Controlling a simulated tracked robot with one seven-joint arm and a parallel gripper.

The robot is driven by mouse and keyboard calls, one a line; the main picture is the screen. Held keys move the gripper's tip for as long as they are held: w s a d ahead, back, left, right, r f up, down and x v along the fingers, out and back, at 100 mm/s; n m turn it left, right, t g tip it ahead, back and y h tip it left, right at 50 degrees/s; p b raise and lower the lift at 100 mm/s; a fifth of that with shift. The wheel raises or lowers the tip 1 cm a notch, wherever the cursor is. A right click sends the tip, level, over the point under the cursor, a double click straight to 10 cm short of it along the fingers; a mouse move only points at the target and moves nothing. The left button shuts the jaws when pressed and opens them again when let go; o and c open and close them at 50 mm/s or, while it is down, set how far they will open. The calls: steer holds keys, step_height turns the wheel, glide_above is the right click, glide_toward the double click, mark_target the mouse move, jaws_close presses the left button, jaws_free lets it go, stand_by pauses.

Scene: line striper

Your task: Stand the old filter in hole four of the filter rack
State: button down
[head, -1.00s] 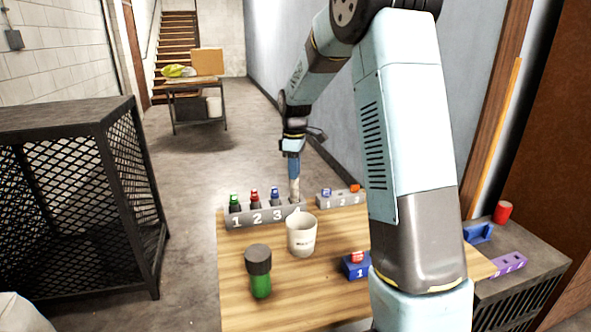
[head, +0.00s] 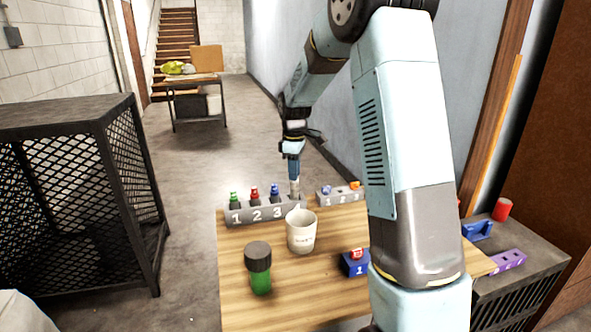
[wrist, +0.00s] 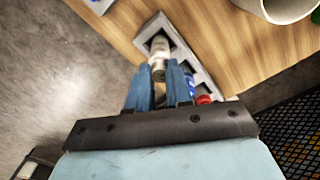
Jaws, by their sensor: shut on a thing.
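The filter rack (head: 237,218) is a grey block at the table's far edge with holes numbered 1, 2 and 3 readable. Filters with green, red and blue tops stand in those holes. My gripper (head: 294,177) points down at the rack's right end, shut on the pale, dingy old filter (head: 295,187). In the wrist view, the old filter (wrist: 159,50) shows beyond the fingers at the end hole of the rack (wrist: 182,51), its lower end apparently inside. How deep it sits is hard to tell. The white mug hides part of the rack's right front.
The white mug (head: 301,232) stands just in front of the rack. A green bottle with a dark cap (head: 260,268) is nearer. A smaller grey rack (head: 325,199) is right of my gripper. A blue block (head: 354,266) sits nearer, beside my arm.

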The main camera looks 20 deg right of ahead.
steer(key=shift+f, duration=1.35)
stand_by(0.6)
steer(key=c, duration=0.6)
jaws_free()
steer(key=shift+c, duration=0.2)
steer(key=shift+r, duration=0.1)
steer(key=shift+r, duration=3.4)
